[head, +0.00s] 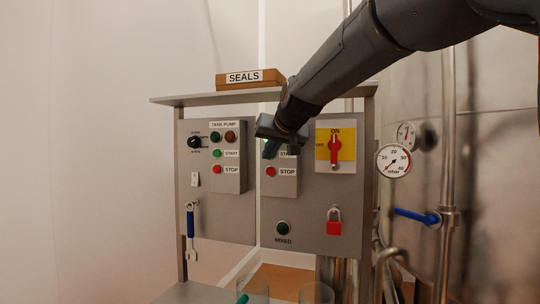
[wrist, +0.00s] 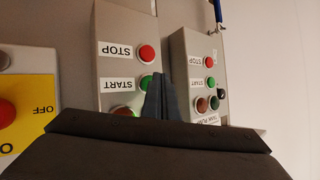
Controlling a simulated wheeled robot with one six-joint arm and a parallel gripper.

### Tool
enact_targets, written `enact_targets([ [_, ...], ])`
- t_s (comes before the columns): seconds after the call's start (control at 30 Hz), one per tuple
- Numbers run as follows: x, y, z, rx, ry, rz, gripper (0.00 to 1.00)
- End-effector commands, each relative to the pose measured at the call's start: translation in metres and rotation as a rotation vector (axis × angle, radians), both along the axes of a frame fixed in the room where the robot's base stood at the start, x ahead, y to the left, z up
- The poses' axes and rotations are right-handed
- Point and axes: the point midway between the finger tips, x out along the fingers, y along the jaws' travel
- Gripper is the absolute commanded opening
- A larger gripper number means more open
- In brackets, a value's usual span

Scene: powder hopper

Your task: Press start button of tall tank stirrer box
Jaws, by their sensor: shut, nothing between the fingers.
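The middle control box (head: 284,182) on the grey panel has START and STOP labels; its top and title are hidden behind my gripper. Its green start button (wrist: 146,83) shows in the wrist view, where the picture is upside down, and is partly covered by my fingers. Its red stop button (head: 271,171) is uncovered and also shows in the wrist view (wrist: 146,54). My gripper (head: 269,150) is shut and empty, its fingertips (wrist: 161,80) right at the start button. I cannot tell whether they touch it.
A TANK PUMP box (head: 228,160) with its own buttons sits to the left. A red switch on a yellow plate (head: 347,146) is at the right, above a red padlock (head: 334,226). A SEALS box (head: 250,79) lies on the shelf above. Gauges and pipes stand at the right.

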Motion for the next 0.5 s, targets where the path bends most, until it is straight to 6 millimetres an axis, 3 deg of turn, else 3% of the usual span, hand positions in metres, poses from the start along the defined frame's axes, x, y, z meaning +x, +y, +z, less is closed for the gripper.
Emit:
enact_targets([
  [0.5,-0.0096,0.0034,0.0008,-0.001,0.000,0.000,0.00],
])
